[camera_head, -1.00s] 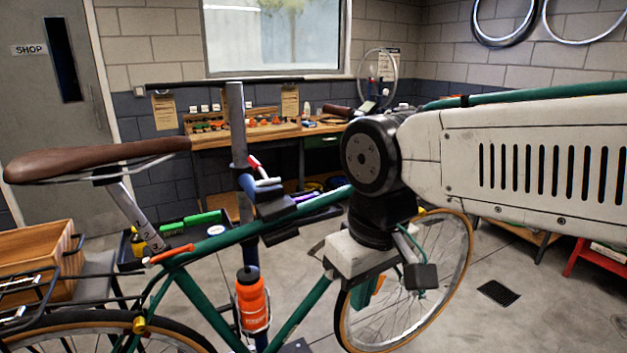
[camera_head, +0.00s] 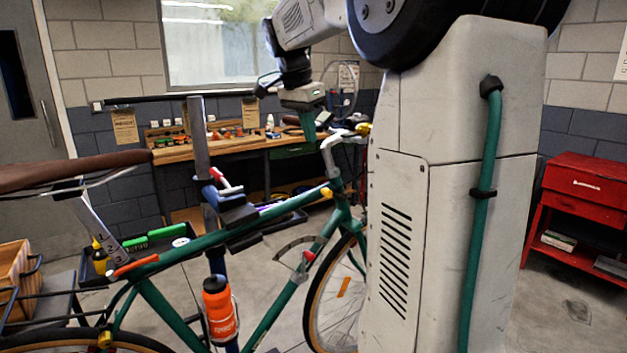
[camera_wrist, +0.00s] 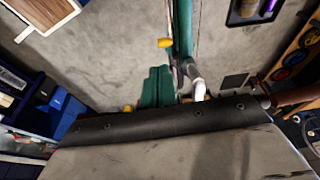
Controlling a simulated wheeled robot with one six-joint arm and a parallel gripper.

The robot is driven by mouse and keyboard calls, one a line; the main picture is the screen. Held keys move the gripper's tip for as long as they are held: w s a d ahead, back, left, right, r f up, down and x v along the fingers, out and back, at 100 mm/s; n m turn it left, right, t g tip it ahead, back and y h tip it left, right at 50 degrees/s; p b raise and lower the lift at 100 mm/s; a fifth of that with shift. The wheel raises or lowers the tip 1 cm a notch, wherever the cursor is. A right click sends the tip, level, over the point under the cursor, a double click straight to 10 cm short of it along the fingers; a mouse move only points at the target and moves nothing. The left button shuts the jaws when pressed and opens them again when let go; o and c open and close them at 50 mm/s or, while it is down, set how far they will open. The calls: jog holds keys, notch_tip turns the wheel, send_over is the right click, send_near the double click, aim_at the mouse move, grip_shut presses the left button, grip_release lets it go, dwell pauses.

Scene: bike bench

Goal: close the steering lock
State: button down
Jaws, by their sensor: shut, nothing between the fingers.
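The green bicycle (camera_head: 186,249) is clamped in a stand. A grey curved arm with a red piece (camera_head: 308,256) sits by its lower tube and front wheel; I cannot tell for sure whether this is the steering lock, or whether it is open. A yellow knob (camera_head: 327,192) is at the front of the top tube. The silver handlebar (camera_head: 330,150) also shows in the wrist view (camera_wrist: 196,82). My gripper (camera_head: 309,132) is shut and empty, pointing down beside the handlebar; its green fingers (camera_wrist: 156,82) show in the wrist view. Contact with the handlebar is unclear.
A workbench (camera_head: 180,152) with tools stands behind the bicycle. An orange bottle (camera_head: 219,312) is on the frame. A red cabinet (camera_head: 585,185) stands at right, with some floor free before it. My arm hides part of the front wheel (camera_head: 330,310).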

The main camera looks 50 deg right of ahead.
jog(key=d, duration=0.1)
send_near(327, 190)
jog(key=shift+m, duration=0.4)
jog(key=x, duration=0.7)
jog(key=shift+w, duration=0.15)
